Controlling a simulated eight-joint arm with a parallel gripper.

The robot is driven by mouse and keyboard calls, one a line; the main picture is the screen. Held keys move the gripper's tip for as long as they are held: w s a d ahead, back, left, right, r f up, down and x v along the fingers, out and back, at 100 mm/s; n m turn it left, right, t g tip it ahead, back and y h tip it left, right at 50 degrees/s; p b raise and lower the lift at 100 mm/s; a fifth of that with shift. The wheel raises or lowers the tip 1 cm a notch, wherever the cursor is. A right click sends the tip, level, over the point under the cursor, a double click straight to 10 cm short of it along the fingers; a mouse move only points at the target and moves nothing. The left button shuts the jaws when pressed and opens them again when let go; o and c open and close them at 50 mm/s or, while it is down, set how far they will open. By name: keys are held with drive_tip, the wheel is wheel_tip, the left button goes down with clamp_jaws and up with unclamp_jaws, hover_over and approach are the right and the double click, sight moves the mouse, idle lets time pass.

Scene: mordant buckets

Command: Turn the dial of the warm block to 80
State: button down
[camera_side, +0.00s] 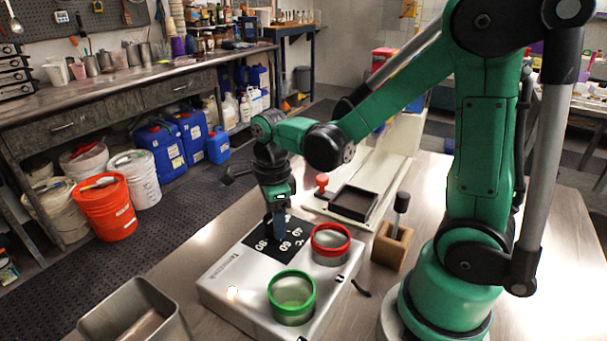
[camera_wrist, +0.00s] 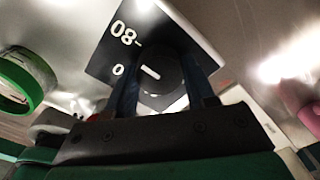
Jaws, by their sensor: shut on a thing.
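The warm block (camera_side: 222,283) is a pale, low box on the table. Its dial sits on a black panel (camera_side: 257,243) with white numbers. In the wrist view the dial (camera_wrist: 160,72) is a dark round knob with a short white bar on its face. The "80" (camera_wrist: 124,33) and its tick lie up and left of the knob; another number, partly hidden, shows below it. The white bar does not line up with the 80 tick. My gripper (camera_side: 278,232) points down over the panel, its fingers on either side of the knob, shut on it (camera_wrist: 163,90).
A green-rimmed pot (camera_side: 291,312) and a red-rimmed pot (camera_side: 330,257) sit in the block, close to the panel. A wooden holder (camera_side: 392,246) with a dark-handled tool stands to the right. A metal tray (camera_side: 165,296) is front left; a black tray (camera_side: 354,202) lies behind.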

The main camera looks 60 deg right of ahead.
drive_tip(key=shift+c, duration=1.5)
unclamp_jaws()
drive_tip(key=shift+r, duration=0.1)
drive_tip(key=shift+r, duration=2.7)
drive_tip(key=n, duration=0.1)
drive_tip(key=n+t, duration=0.1)
drive_tip(key=n, duration=0.2)
drive_tip(key=shift+s+a+r+n, duration=0.25)
drive_tip(key=shift+a+r+n, duration=0.05)
drive_tip(key=shift+r+n, duration=0.1)
drive_tip(key=n, duration=0.1)
drive_tip(key=n+t, duration=0.1)
drive_tip(key=n, duration=0.1)
drive_tip(key=shift+s+a+r+n, duration=0.2)
drive_tip(key=shift+a+n, duration=0.05)
drive_tip(key=shift+n, duration=0.15)
drive_tip(key=n+t, duration=0.1)
drive_tip(key=n, duration=0.4)
drive_tip(key=a+n+t, duration=0.1)
drive_tip(key=n+t, duration=0.1)
drive_tip(key=n, duration=0.4)
drive_tip(key=s+a+r+n+t, duration=0.1)
drive_tip(key=n+t, duration=0.1)
drive_tip(key=n, duration=0.4)
